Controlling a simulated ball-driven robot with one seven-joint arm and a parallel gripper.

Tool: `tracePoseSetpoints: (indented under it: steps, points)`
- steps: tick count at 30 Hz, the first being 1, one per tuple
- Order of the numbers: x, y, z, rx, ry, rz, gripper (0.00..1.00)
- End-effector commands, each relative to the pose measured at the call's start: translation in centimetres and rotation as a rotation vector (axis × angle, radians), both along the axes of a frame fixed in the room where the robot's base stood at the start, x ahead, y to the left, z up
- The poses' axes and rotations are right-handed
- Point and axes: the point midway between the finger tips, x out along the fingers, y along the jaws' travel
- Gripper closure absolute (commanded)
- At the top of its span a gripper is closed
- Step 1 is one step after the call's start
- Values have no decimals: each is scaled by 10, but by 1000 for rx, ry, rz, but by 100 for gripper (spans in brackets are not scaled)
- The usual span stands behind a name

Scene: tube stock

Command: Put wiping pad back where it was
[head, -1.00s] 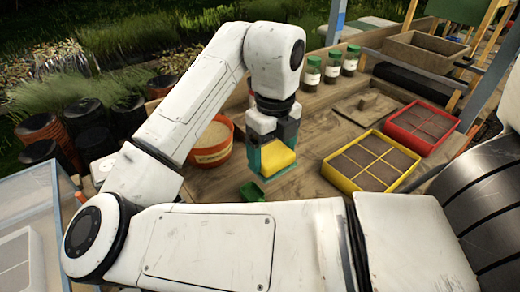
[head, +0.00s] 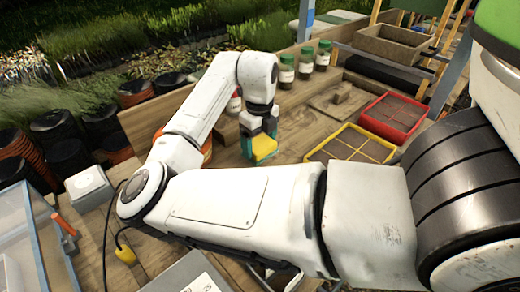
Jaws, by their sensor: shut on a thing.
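A yellow block (head: 264,147), which looks like the wiping pad, is at the jaws of my gripper (head: 260,130), above or on the wooden bench. My gripper points down and is shut on it. Teal parts (head: 247,147) show around the yellow; I cannot tell whether they are fingertips, the pad or a holder. Whether the pad's underside touches the bench is not clear. My own arm hides much of the bench in front.
Right of the gripper are a yellow-rimmed tray (head: 318,154) and a red-rimmed tray (head: 418,111). A wooden board with a block handle (head: 336,100) lies behind them. Several green-lidded jars (head: 305,63) stand at the back. An orange pot (head: 207,151) is partly behind my arm.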

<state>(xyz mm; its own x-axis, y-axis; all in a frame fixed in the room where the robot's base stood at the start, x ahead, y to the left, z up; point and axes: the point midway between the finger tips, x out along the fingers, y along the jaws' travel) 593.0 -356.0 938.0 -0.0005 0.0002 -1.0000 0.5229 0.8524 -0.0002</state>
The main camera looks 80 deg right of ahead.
Motion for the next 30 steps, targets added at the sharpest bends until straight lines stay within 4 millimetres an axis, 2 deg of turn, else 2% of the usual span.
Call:
tracePoseSetpoints:
  steps: [5, 11, 22, 23, 27, 30]
  points:
    - [0, -9, -11, 2, 1, -1, 44]
    - [0, -8, -38, 1, 2, 1, 44]
    - [1, -8, -44, 0, 0, 0, 44]
    - [1, -8, -44, 0, 0, 0, 15]
    - [1, -8, -43, 0, 0, 0, 1]
    - [1, -8, -43, 0, 0, 0, 0]
